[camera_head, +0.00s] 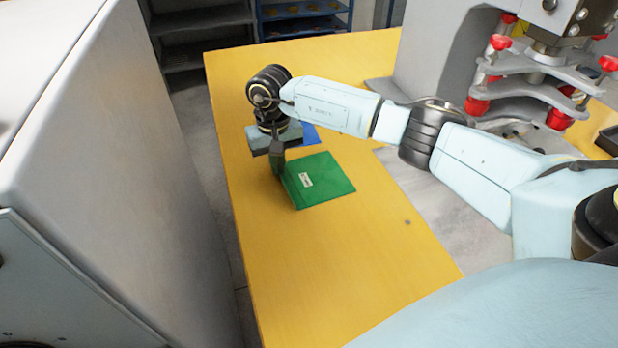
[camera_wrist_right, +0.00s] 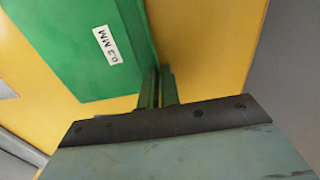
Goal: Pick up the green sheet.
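The green sheet (camera_head: 325,180) lies flat or nearly flat on the yellow table, with a white label on top. My right gripper (camera_head: 278,172) points down at the sheet's left edge. In the wrist view its fingers (camera_wrist_right: 160,88) are close together, with the end of the dark green strip running in between them. Whether the sheet is lifted at all is hard to tell. My left gripper is not in view.
A blue sheet (camera_head: 310,134) shows behind the green one, partly hidden by my right arm. A grey machine with red knobs (camera_head: 500,42) stands at the right. The yellow table (camera_head: 310,270) is clear in front. A large white cabinet (camera_head: 110,150) stands left of the table.

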